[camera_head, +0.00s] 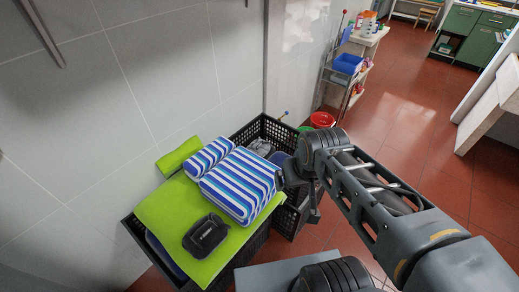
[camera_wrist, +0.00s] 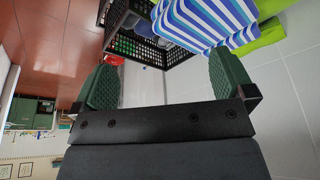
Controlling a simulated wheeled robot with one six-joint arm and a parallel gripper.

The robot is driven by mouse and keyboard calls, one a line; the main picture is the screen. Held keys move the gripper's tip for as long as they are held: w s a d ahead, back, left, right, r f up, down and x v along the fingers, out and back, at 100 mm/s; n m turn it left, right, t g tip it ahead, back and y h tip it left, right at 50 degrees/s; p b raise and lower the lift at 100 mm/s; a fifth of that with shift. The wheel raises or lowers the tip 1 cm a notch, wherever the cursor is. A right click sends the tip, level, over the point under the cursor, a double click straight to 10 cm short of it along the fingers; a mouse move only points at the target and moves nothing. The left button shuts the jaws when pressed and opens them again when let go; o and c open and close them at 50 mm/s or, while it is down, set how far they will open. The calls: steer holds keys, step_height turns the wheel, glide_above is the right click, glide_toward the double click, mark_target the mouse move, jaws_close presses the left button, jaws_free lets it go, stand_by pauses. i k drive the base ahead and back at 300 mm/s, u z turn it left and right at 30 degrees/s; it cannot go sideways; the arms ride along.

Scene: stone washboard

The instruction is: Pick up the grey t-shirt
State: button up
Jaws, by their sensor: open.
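A grey bundle, likely the grey t-shirt (camera_head: 262,147), lies inside the black crate at the back in the head view. It is small and partly hidden by the crate wall and the striped stack. My gripper (camera_wrist: 163,82) is open and empty in the wrist view, its two green pads wide apart. In the head view my gripper (camera_head: 297,187) is at the right side of the striped stack, in front of the crate.
The blue-striped folded cloth (camera_head: 240,185) and a black case (camera_head: 206,236) lie on a lime green cloth (camera_head: 162,208) over the front crate. The black crate (camera_head: 244,132) stands by the tiled wall. A red bucket (camera_head: 322,120) and a trolley (camera_head: 337,78) stand behind. Red floor is clear at right.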

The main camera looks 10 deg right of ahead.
mark_target(260, 147)
steer(key=k, duration=0.5)
steer(key=z, duration=1.5)
steer(key=i, duration=4.8)
steer(key=u, duration=4.35)
steer(key=i, duration=0.95)
